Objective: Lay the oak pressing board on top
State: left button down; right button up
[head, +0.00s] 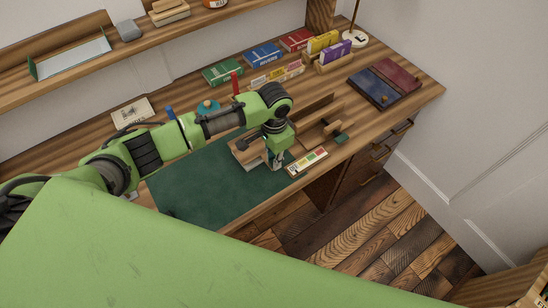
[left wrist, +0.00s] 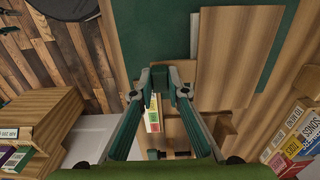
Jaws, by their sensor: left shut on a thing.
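My left gripper (head: 276,163) points down over the right part of the dark green mat (head: 205,185). A flat, light-brown board (head: 241,150) shows just left of the gripper, partly hidden by the wrist; a broad wooden board (left wrist: 240,52) also lies beside the fingers in the wrist view. I cannot tell what lies beneath it or whether it touches. My right gripper is not in view.
A strip with coloured patches (head: 307,162) lies near the desk's front edge, right of the gripper. A wooden organiser (head: 318,122) stands behind it. Coloured boxes (head: 263,55) line the back, and a blue-and-red folder (head: 384,83) lies at right. The mat's left part is clear.

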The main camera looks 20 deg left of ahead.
pick_arm(q)
jog(key=shift+f, duration=0.65)
dwell(0.8)
jog(key=c, duration=1.9)
grip_release()
notch_tip(320, 180, up, 12)
